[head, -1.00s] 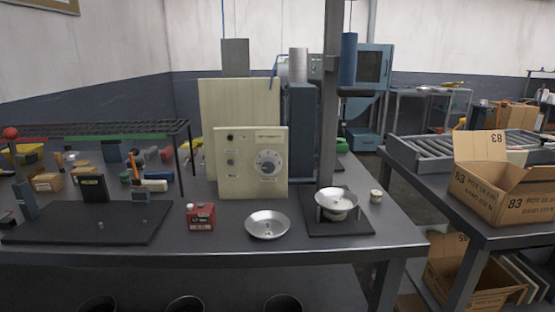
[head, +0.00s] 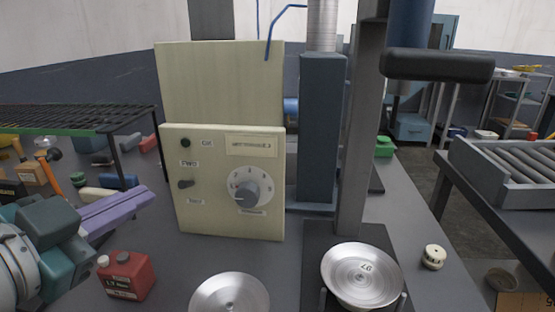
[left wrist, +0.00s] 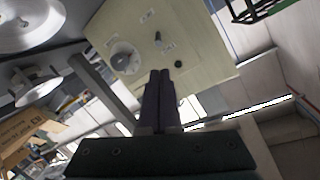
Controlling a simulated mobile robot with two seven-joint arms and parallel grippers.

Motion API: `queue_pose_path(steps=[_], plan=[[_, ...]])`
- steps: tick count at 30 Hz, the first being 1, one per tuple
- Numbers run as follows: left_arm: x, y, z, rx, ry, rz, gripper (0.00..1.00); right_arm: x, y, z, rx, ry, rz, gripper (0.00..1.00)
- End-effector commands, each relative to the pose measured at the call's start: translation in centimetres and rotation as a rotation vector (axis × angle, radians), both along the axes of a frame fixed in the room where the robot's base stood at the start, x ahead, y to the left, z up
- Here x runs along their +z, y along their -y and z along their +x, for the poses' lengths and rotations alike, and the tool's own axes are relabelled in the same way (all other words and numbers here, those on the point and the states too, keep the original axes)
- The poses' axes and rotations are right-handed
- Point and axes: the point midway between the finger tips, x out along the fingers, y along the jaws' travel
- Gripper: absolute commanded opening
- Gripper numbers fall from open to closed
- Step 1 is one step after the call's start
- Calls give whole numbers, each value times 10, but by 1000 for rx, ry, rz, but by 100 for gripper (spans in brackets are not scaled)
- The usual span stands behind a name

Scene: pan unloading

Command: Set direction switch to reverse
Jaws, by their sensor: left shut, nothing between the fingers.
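The cream control panel (head: 222,222) stands upright on the bench. Its small dark toggle switch (head: 186,184) sits on the left half between two small labels, too blurred to read; I cannot tell which way its lever is set. The switch also shows in the left wrist view (left wrist: 158,38). A round dial (head: 246,189) is to its right, and a dark green indicator (head: 185,142) is above it. My left gripper (head: 149,194) is shut and empty, its purple fingers pointing right, left of the panel. Its fingertips (left wrist: 160,72) point at the panel, apart from the switch. My right gripper is out of view.
A red can (head: 128,277) stands below my left gripper. A metal dish (head: 230,295) lies in front of the panel, and a metal pan (head: 361,272) sits on the press at right. A black rack (head: 75,118) is at the left.

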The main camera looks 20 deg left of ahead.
Motion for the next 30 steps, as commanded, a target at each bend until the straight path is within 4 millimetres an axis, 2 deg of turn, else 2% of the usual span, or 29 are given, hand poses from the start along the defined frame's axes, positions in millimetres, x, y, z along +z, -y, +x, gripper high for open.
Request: queue_pose_path(steps=[11,14,24,30], plan=[[-1,0,6,0,0,-1,0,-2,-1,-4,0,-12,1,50],[-3,-1,18,0,2,-1,0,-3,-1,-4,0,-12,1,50],[-15,-4,76,1,1,-1,0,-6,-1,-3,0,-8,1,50],[-19,-4,95,0,0,-2,0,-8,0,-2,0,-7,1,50]])
